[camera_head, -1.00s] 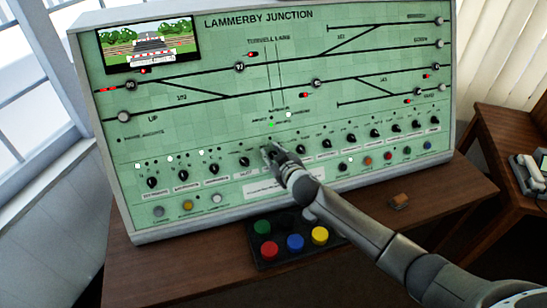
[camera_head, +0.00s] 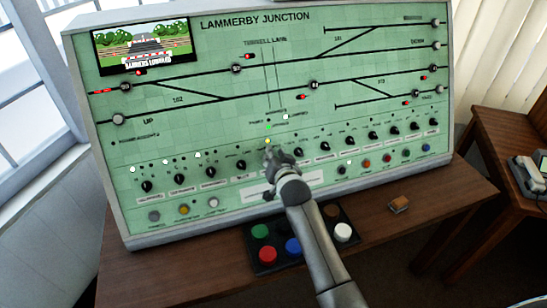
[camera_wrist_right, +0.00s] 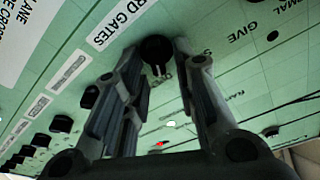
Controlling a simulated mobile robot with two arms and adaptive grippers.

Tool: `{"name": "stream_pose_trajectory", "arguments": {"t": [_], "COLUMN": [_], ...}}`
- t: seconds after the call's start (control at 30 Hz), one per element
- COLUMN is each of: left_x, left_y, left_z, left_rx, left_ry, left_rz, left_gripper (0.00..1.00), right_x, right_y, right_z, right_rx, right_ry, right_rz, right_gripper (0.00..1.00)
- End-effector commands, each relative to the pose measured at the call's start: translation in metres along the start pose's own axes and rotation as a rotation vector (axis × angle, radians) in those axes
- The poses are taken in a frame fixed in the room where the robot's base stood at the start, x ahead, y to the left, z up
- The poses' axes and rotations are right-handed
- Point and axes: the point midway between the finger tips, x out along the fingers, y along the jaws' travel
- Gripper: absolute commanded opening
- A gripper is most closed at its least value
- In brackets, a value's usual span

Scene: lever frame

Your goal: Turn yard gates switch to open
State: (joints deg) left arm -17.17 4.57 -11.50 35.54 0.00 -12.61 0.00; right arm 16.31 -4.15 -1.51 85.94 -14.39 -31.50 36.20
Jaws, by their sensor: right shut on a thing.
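The yard gates switch is a round black knob (camera_wrist_right: 157,46) on the sloping green panel (camera_head: 230,130). In the right wrist view it sits beside a white label (camera_wrist_right: 122,22) whose visible part reads "RD GATES". My right gripper (camera_head: 278,155) is at the middle of the panel's knob row and hides the knob in the head view. In the wrist view its two fingers (camera_wrist_right: 157,58) are closed on either side of the knob. White marks show on the knob's lower side, near partly hidden panel lettering. My left gripper is not in view.
Other black knobs (camera_head: 241,165) stand close on both sides in the row. Coloured push buttons line the panel's lower edge. A dark box of large buttons (camera_head: 262,268) lies on the desk under my right arm. A small brown block (camera_head: 399,203) lies to its right.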

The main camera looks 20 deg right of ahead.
Motion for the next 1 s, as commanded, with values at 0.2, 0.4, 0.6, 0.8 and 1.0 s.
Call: {"name": "stream_pose_trajectory", "arguments": {"t": [0.2, 0.4, 0.6, 0.8, 1.0], "left_x": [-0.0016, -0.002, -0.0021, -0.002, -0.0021], "left_y": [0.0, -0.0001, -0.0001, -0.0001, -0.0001], "left_z": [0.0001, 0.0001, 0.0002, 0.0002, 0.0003], "left_rx": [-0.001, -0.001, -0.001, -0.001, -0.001], "left_ry": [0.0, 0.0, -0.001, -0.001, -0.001], "left_rz": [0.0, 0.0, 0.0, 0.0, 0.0], "left_gripper": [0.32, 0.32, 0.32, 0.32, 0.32], "right_x": [0.0, 0.0001, 0.0001, 0.0002, 0.0001], "right_y": [0.0011, 0.002, 0.0019, 0.0018, 0.0018], "right_z": [0.0003, 0.0002, 0.0001, -0.0001, -0.0004], "right_rx": [0.1, 0.142, 0.153, 0.152, 0.152], "right_ry": [-0.002, -0.001, 0.0, 0.0, 0.001], "right_rz": [0.019, 0.028, 0.029, 0.028, 0.028], "right_gripper": [0.03, 0.03, 0.03, 0.03, 0.32]}}
